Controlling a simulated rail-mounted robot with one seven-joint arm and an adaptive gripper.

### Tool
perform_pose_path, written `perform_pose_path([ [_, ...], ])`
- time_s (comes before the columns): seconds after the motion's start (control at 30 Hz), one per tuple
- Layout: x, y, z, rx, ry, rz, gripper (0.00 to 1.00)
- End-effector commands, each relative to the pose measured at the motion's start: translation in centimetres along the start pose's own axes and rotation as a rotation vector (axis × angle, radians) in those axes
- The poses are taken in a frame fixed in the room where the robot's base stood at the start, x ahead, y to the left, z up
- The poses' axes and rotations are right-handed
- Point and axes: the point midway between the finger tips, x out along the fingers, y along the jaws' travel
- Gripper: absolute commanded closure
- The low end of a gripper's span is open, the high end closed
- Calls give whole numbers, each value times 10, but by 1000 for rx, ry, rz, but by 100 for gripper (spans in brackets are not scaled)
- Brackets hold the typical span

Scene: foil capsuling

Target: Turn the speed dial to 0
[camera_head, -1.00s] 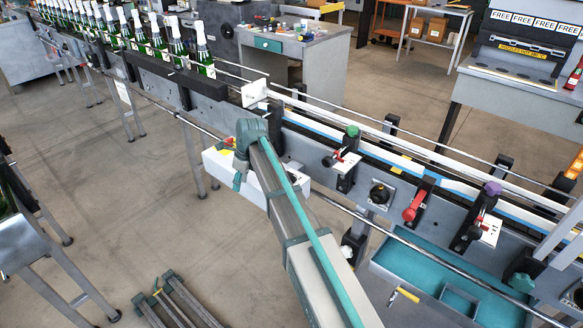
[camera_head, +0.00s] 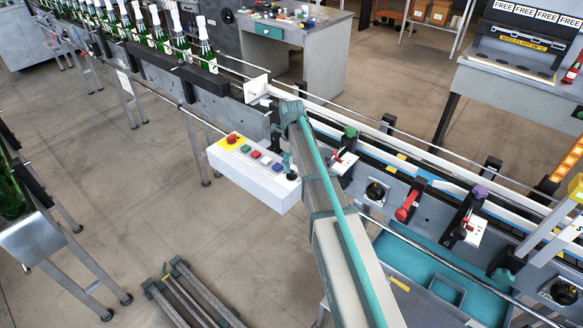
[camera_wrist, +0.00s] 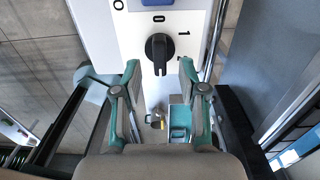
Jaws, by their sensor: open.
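The speed dial is a black knob (camera_wrist: 159,50) on the white face of a control box (camera_head: 250,178). In the wrist view its grip bar stands about upright in the picture, below a 0 mark, with a 1 mark to its right. In the head view the dial (camera_head: 292,176) is small at the box's right end, beside my gripper and partly hidden.
The box also carries a red emergency button on yellow (camera_head: 232,139) and several coloured buttons; a blue button (camera_wrist: 158,2) lies just beyond the dial. The conveyor rail runs behind, with another black knob (camera_head: 375,191) and a red-handled clamp (camera_head: 406,206) to the right.

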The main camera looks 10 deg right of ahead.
Motion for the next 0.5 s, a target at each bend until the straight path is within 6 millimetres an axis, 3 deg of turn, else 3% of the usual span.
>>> perform_pose_path([
  [0.2, 25, 0, 0, -1, 1, 1, 58],
  [0.5, 35, 0, 0, -1, -1, 0, 58],
])
